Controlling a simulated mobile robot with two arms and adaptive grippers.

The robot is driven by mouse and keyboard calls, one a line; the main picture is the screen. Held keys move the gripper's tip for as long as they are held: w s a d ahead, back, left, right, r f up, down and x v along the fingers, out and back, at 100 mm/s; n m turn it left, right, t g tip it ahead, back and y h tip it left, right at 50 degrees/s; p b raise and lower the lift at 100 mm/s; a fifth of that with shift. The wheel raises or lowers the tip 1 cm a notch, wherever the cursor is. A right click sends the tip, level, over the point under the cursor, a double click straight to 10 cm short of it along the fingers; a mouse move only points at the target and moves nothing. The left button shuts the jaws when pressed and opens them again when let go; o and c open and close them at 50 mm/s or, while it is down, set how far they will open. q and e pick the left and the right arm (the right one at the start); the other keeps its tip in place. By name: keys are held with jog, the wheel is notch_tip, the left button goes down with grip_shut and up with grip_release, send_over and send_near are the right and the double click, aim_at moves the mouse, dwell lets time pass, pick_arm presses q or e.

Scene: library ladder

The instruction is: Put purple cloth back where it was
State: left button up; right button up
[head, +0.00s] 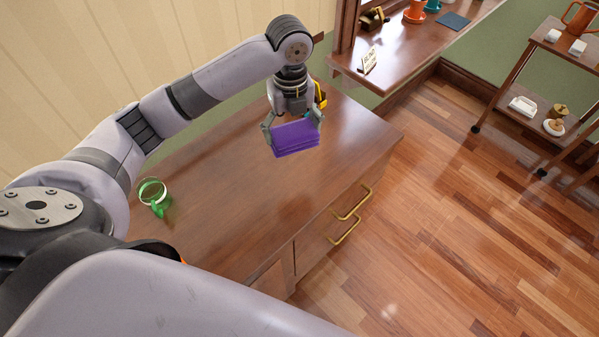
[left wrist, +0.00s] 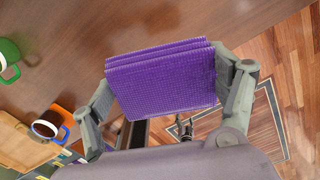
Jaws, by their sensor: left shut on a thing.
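The purple cloth (head: 296,139) is a folded, layered stack over the far part of the brown wooden cabinet top (head: 230,165). My left gripper (head: 292,122) points down and is shut on the cloth, with a finger at each side. The left wrist view shows the cloth (left wrist: 162,80) between both fingers, its folded layers at the upper edge. I cannot tell whether its lower edge touches the wood. A small grey pronged shape (left wrist: 185,128) low in the left wrist view may be my right gripper; its state is too small to tell.
A green glass mug (head: 152,192) stands at the cabinet's left. A yellow object (head: 320,95) is partly hidden behind my left gripper. A window ledge (head: 415,45) holds a small sign (head: 368,61) and pots. A cart (head: 545,85) stands far right. The middle of the cabinet top is clear.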

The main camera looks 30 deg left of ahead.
pick_arm(q)
jog(key=p, duration=0.1)
send_over(293, 177)
notch_tip(293, 177, down, 11)
jog(key=shift+f, duration=0.2)
jog(key=shift+f+p, duration=0.35)
jog(key=shift+f, duration=2.05)
jog(key=shift+f, duration=0.1)
jog(key=o, duration=1.1)
jog(key=shift+r, duration=0.25)
notch_tip(293, 177, up, 12)
jog(key=shift+d+f+b, duration=0.1)
jog(key=shift+b, duration=0.55)
